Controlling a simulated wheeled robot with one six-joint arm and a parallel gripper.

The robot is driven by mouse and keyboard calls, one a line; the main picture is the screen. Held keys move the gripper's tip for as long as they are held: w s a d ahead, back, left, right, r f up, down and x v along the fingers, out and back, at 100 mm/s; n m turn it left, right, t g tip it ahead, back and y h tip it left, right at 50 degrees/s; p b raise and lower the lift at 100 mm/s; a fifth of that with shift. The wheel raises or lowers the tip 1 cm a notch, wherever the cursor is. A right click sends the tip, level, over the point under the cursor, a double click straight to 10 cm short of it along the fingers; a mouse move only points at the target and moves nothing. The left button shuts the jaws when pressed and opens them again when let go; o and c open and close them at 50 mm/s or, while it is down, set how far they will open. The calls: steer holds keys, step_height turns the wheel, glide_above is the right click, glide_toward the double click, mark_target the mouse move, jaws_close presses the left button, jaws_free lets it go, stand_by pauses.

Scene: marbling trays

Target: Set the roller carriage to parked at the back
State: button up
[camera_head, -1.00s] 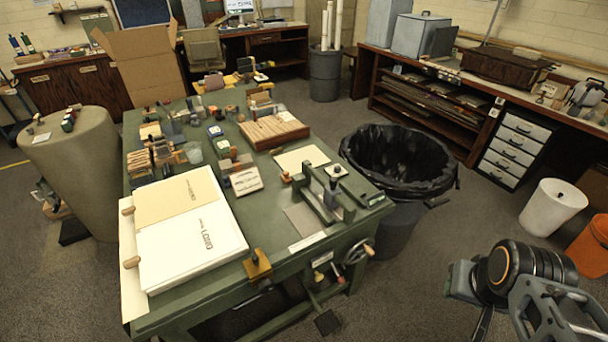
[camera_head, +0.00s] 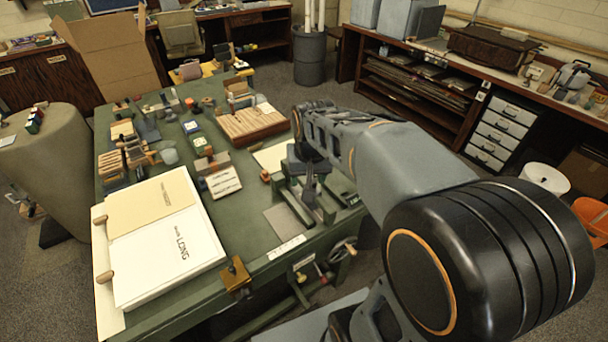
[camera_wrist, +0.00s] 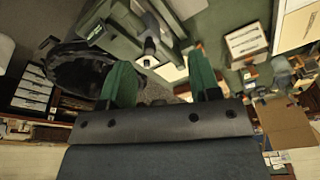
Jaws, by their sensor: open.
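The roller carriage (camera_head: 310,190) is a grey upright piece on a small green press with rails (camera_head: 288,205), at the near right corner of the green table. In the wrist view, its grey post with a round end (camera_wrist: 150,46) shows beyond my fingertips, roughly between them. My gripper (camera_head: 303,168) is above the press, its palm hiding part of the carriage and the rails' far end. In the wrist view my gripper (camera_wrist: 160,65) has two green fingers spread apart with nothing between them. I cannot tell whether a finger touches the post.
A bin with a black liner (camera_wrist: 85,72) stands beside the press, hidden behind my arm in the head view. A wooden rack (camera_head: 248,122), a white board (camera_head: 165,235) and a brass-coloured block (camera_head: 236,276) sit on the table (camera_head: 200,300). Small items crowd its far left.

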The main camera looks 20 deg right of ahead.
steer(key=w+d+m+g+p, duration=0.1)
steer(key=w+d+m+p, duration=0.15)
steer(key=w, duration=0.35)
steer(key=m+g, duration=0.1)
glide_above(313, 180)
step_height(313, 180, down, 2)
steer(key=shift+m, duration=0.25)
step_height(313, 180, down, 13)
steer(key=p, duration=0.2)
steer(key=shift+p, duration=0.4)
steer(key=shift+f, duration=0.85)
steer(key=shift+c, duration=0.2)
jaws_close()
